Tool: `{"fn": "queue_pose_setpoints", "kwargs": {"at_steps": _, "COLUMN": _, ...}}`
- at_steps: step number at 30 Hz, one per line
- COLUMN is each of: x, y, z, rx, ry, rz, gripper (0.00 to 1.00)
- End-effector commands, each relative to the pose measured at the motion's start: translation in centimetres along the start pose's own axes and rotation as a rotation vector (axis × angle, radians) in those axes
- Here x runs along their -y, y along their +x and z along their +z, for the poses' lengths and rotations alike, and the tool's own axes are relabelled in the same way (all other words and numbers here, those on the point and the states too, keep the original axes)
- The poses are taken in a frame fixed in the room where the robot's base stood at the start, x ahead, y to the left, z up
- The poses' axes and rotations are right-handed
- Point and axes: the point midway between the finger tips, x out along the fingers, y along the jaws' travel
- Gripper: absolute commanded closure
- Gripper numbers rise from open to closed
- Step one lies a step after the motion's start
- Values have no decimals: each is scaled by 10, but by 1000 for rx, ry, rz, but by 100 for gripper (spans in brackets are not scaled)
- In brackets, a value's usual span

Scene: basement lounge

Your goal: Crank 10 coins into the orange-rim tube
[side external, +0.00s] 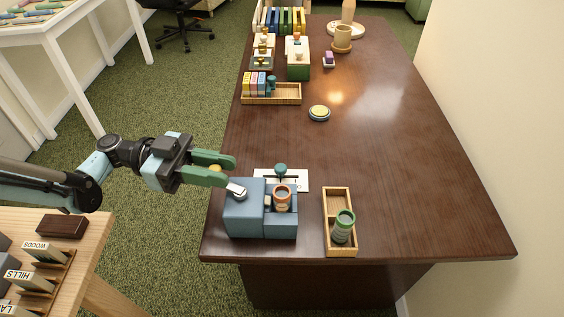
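A blue coin machine (245,210) stands on the near left corner of the dark table. The orange-rim tube (282,199) stands upright in its right part; its fill level is too small to tell. A silver crank arm (237,190) is on the machine's top left. My gripper (230,170), with green fingers, reaches in from the left, just beyond the table edge. Its fingers are apart, with a small yellow knob (215,168) between them, partly hidden. I cannot tell whether they grip it or whether it belongs to the crank.
A teal-knobbed lever (281,171) on a white plate stands behind the machine. A wooden tray (328,207) to its right holds a green-rim tube (343,228). A round yellow-topped button (319,112) lies farther back. The table's right side is clear.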

Motion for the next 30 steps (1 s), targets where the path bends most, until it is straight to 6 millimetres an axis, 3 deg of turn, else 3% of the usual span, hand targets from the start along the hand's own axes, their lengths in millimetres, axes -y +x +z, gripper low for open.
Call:
{"fn": "queue_pose_setpoints", "kwargs": {"at_steps": 1, "x": 0, "y": 0, "z": 0, "rx": 0, "ry": 0, "rz": 0, "gripper": 86}}
{"fn": "queue_pose_setpoints", "kwargs": {"at_steps": 4, "x": 0, "y": 0, "z": 0, "rx": 0, "ry": 0, "rz": 1, "gripper": 100}}
{"fn": "queue_pose_setpoints", "kwargs": {"at_steps": 14, "x": 3, "y": 0, "z": 0, "rx": 0, "ry": 1, "rz": 52, "gripper": 100}}
{"fn": "queue_pose_setpoints", "kwargs": {"at_steps": 30, "x": 16, "y": 8, "z": 0, "rx": 1, "ry": 3, "rz": 396, "gripper": 100}}
